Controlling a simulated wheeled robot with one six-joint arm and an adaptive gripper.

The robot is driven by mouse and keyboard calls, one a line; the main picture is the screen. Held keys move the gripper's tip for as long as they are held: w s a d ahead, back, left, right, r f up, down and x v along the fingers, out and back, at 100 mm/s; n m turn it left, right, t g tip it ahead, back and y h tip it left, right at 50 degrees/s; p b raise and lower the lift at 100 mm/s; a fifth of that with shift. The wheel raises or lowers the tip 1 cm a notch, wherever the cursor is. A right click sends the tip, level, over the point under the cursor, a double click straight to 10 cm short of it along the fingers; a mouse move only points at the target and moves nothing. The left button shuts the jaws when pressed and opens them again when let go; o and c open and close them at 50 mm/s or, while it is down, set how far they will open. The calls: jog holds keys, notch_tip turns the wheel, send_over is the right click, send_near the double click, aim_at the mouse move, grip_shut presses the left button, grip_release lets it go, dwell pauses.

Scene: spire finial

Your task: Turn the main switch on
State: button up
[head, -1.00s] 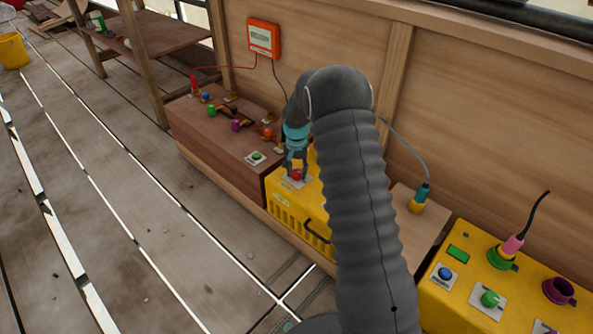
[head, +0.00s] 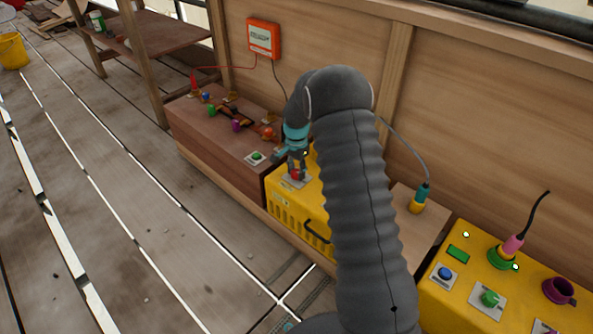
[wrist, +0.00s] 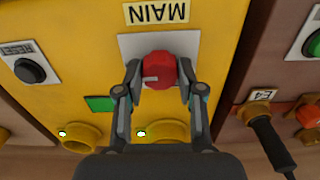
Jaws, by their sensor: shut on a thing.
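The main switch is a red rotary knob (wrist: 160,70) on a white plate, next to a label reading MAIN, upside down in the wrist view. Its white pointer mark lies level, toward the left in that view. My gripper (wrist: 159,78) is shut on the knob, with one finger on each side. In the head view the red knob (head: 296,175) sits on top of the yellow box (head: 284,207), under my gripper (head: 297,168). My arm hides much of the box's right side. Two small lamps (wrist: 141,133) by the yellow sockets glow green-white.
A black RESET button (wrist: 30,70) is beside the switch. A brown wooden box (head: 215,150) with coloured fittings stands close on the left. A yellow panel (head: 440,300) with lit lamps is at right. An orange meter (head: 263,38) hangs on the wall.

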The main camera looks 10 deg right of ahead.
aim_at(296, 171)
jog(key=o, duration=1.1)
jog(key=shift+a, duration=0.1)
jog(key=shift+o, duration=0.2)
jog(key=shift+r, duration=0.15)
jog(key=shift+r, duration=0.3)
notch_tip(296, 171, up, 11)
